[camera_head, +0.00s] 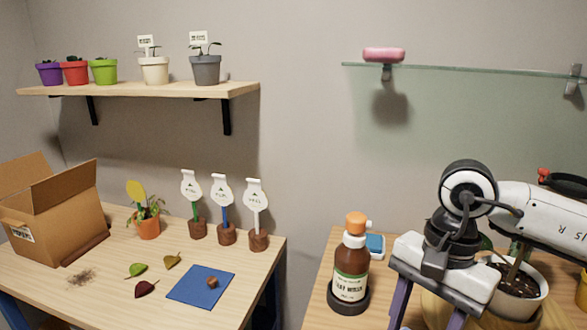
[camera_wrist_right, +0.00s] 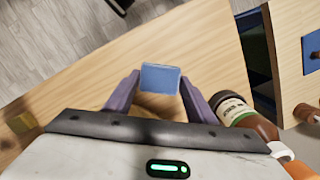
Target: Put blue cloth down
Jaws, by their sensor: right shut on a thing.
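The blue cloth (camera_wrist_right: 160,78) is a small folded-looking rectangle between the tips of my right gripper's purple fingers in the right wrist view. My right gripper (camera_wrist_right: 159,88) is shut on it, above the wooden right-hand table (camera_wrist_right: 85,85). I cannot tell whether the cloth touches the wood. My left gripper is not in view.
The brown bottle (camera_head: 350,272) with an orange cap stands left of my gripper. A small blue item (camera_head: 376,246) lies behind it. A potted plant (camera_head: 518,290) stands close right. A blue mat (camera_head: 195,288) lies on the left table. Bare wood surrounds the cloth toward the table edge.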

